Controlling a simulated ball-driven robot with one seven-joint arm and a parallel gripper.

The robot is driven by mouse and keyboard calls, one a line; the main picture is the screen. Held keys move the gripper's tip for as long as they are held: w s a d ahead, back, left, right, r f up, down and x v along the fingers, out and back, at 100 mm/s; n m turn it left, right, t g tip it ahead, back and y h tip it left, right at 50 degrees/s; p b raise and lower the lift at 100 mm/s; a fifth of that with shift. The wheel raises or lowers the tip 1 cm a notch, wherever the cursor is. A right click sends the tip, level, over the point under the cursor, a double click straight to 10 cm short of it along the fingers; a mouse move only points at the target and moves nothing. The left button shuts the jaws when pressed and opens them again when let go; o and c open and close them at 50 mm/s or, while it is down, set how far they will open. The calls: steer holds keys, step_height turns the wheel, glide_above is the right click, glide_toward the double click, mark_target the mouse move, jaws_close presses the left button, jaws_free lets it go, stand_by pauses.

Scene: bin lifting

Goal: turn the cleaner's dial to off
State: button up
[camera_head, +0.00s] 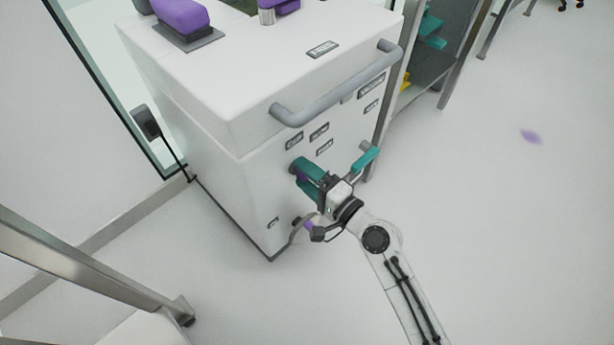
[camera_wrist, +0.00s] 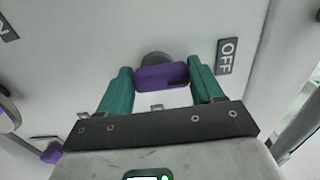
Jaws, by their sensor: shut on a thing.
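The white cleaner (camera_head: 210,110) stands left of centre in the head view. Its purple dial (camera_wrist: 160,77) shows in the wrist view in front of a grey round base. The dial lies nearly level, with a dark mark near its right end. An OFF label (camera_wrist: 227,56) is to its right, and a partly cut label ending in N (camera_wrist: 6,28) is at the far left. My gripper (camera_head: 300,177) is at the cleaner's front, its teal fingers shut on the dial's two ends. In the head view the fingers hide most of the dial.
A grey bar handle (camera_head: 335,88) crosses the cleaner's front above my gripper. A teal-ended handle (camera_head: 365,158) sticks out to the right, and a round part with purple (camera_head: 308,225) sits below. A metal-framed bench (camera_head: 90,270) is at lower left.

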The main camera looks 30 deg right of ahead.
steer(key=shift+f, duration=0.1)
steer(key=o, duration=1.1)
steer(key=shift+c, duration=0.2)
steer(key=shift+s, duration=0.1)
steer(key=v, duration=1)
steer(key=shift+s+b, duration=0.3)
steer(key=shift+s, duration=0.05)
steer(key=shift+d, duration=0.1)
